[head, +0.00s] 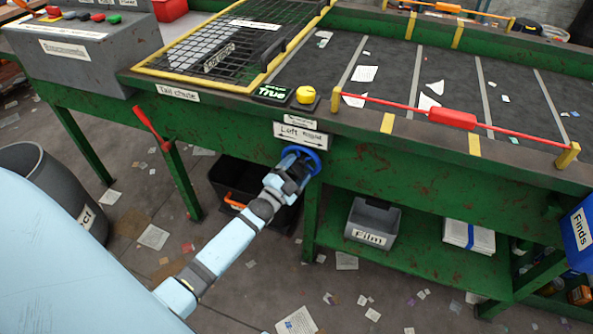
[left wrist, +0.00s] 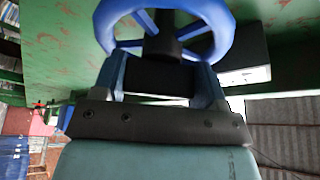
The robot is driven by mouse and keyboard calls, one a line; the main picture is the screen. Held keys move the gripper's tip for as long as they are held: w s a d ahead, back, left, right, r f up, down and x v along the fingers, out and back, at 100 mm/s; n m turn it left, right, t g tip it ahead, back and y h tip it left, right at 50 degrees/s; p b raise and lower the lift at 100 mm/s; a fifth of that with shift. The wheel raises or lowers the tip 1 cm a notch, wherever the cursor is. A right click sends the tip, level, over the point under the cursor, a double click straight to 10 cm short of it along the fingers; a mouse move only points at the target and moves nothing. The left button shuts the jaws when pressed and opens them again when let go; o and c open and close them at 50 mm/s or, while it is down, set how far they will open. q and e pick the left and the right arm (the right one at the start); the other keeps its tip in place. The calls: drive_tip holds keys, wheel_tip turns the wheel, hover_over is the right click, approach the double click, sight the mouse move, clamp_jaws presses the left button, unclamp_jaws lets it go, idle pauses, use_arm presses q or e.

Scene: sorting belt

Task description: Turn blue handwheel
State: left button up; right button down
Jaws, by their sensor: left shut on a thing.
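The blue handwheel (head: 303,157) is mounted on the green front side of the belt frame, below a sign with a double arrow. In the left wrist view the blue handwheel (left wrist: 226,22) fills the top middle, with its spokes and dark hub showing. My left gripper (head: 295,170) is at the wheel, its fingers shut on it. In the left wrist view the left gripper (left wrist: 158,72) has one blue finger on each side, below the hub; the exact contact is partly hidden. My right gripper is not in view.
A yellow button (head: 305,95) and a red pull cord (head: 452,118) are on the frame's top edge above the wheel. A black bin (head: 232,180) stands under the belt behind my arm. A grey Film bin (head: 372,219) sits on the lower shelf. A red lever (head: 150,126) sticks out left.

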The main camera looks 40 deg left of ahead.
use_arm(q)
drive_tip(key=shift+n, duration=0.3)
drive_tip(key=o, duration=0.7)
drive_tip(key=shift+c, duration=0.2)
drive_tip(key=shift+s, duration=0.1)
drive_tip(key=v, duration=1.3)
drive_tip(key=shift+s, duration=0.35)
drive_tip(key=shift+f, duration=0.15)
